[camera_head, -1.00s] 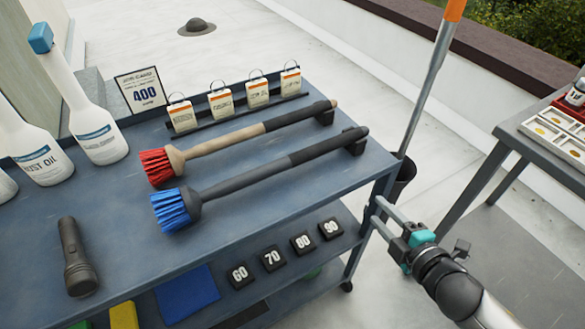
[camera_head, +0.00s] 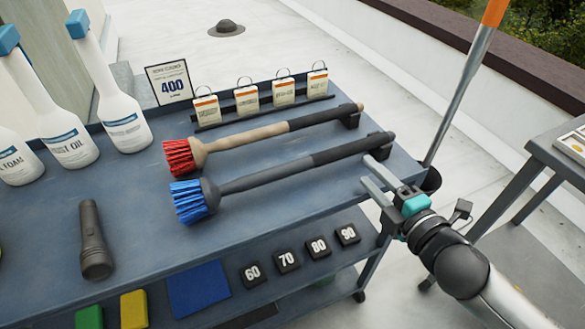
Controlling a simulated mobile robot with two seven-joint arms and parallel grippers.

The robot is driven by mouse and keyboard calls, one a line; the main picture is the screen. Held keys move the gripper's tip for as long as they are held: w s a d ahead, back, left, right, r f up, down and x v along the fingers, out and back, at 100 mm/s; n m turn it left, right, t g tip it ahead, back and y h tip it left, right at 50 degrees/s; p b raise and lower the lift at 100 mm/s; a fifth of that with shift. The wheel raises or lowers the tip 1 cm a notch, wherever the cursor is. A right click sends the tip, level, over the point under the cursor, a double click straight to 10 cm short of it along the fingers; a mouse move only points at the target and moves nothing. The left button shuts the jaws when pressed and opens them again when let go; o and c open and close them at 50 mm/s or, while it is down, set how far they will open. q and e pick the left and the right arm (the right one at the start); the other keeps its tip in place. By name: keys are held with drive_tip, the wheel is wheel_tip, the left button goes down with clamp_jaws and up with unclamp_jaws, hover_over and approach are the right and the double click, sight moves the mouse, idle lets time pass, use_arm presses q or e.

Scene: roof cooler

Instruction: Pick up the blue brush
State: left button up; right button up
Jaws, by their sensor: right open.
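The blue brush (camera_head: 262,179) lies on the top of the blue-grey cart (camera_head: 160,238), its blue bristles at the left and its dark handle running up to the right, where the end rests on a small black holder. My right gripper (camera_head: 371,175) is open and empty at the cart's right edge, just below the handle's right end in the picture. I cannot tell whether it touches the cart or the handle. A red brush (camera_head: 245,138) with a beige and black handle lies parallel behind the blue one. My left gripper is not in view.
The lower shelf holds numbered black blocks (camera_head: 287,260). An orange-topped pole (camera_head: 463,85) stands right.

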sight(351, 154)
drive_tip(key=shift+b+x, duration=0.4)
drive_tip(key=shift+x, duration=1.75)
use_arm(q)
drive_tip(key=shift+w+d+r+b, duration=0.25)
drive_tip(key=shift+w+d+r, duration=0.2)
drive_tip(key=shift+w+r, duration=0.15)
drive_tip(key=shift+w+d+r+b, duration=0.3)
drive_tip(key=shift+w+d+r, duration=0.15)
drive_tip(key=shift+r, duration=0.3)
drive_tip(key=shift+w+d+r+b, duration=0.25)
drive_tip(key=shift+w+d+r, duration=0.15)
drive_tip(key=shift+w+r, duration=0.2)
use_arm(e)
drive_tip(key=shift+x, duration=2.45)
drive_tip(key=shift+r, duration=0.15)
clamp_jaws()
